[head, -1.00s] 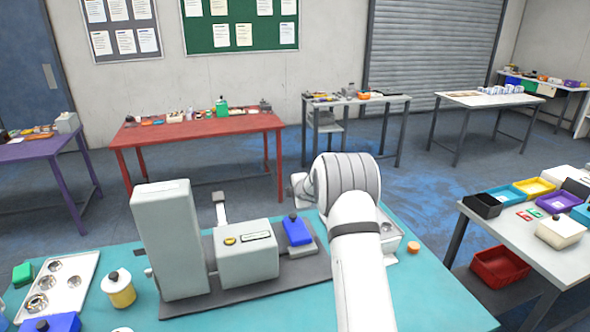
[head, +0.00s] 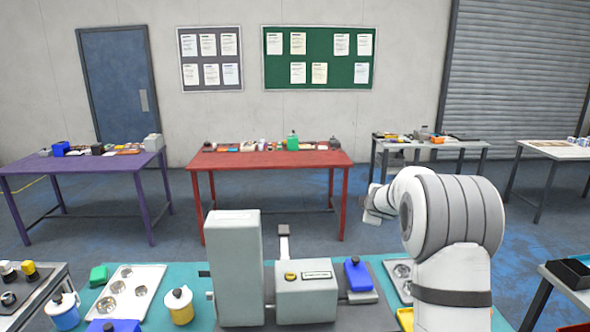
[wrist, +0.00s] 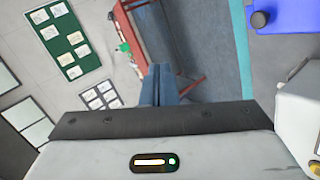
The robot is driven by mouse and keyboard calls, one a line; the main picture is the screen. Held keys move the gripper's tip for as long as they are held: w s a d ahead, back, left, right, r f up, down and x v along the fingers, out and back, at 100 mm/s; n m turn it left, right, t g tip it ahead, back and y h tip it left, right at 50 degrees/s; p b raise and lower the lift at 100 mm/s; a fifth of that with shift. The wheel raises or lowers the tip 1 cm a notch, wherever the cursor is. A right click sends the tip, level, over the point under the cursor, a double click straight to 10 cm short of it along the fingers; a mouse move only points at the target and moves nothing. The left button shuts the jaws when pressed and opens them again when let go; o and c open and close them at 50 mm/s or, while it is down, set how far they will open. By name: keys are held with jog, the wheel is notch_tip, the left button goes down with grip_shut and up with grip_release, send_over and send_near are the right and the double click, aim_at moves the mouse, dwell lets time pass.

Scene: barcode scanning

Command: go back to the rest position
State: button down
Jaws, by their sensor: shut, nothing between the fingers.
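My gripper (wrist: 160,84) shows in the wrist view with its two dark fingers together and nothing between them. It is clear of every surface there, with the wall and the red table beyond it. In the head view my arm rises at the right, and its fingers cannot be made out. The grey machine (head: 238,270) stands on the teal table (head: 195,285), left of my arm. Its lower box (head: 306,291) has a yellow button and a dark label. A blue block (head: 357,274) sits at its right end; a blue block also shows in the wrist view (wrist: 288,18).
A red table (head: 265,160) and a purple table (head: 80,168) stand beyond open floor. A grey table edge (head: 560,290) is at the right.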

jog(key=s+a+r+m+g+h+b, duration=0.15)
jog(key=s+m, duration=0.25)
jog(key=s, duration=0.7)
jog(key=s+r+m+g+h+b, duration=0.15)
jog(key=s+m, duration=0.35)
jog(key=s, duration=0.6)
jog(key=s+a+f+m+g+y+b, duration=0.1)
jog(key=s+a+f, duration=0.2)
jog(key=s, duration=0.6)
jog(key=s+a+f+m+g+y+b, duration=0.1)
jog(key=s+a+f+m+g+y, duration=0.1)
jog(key=s, duration=0.7)
jog(key=s+a+f+m+g+y+b, duration=0.1)
jog(key=s+a+f, duration=0.3)
jog(key=s, duration=0.5)
jog(key=shift+s+a+f+m+g+y, duration=0.2)
jog(key=shift+s+f+m+g+y, duration=0.1)
jog(key=shift+f+m+g, duration=0.25)
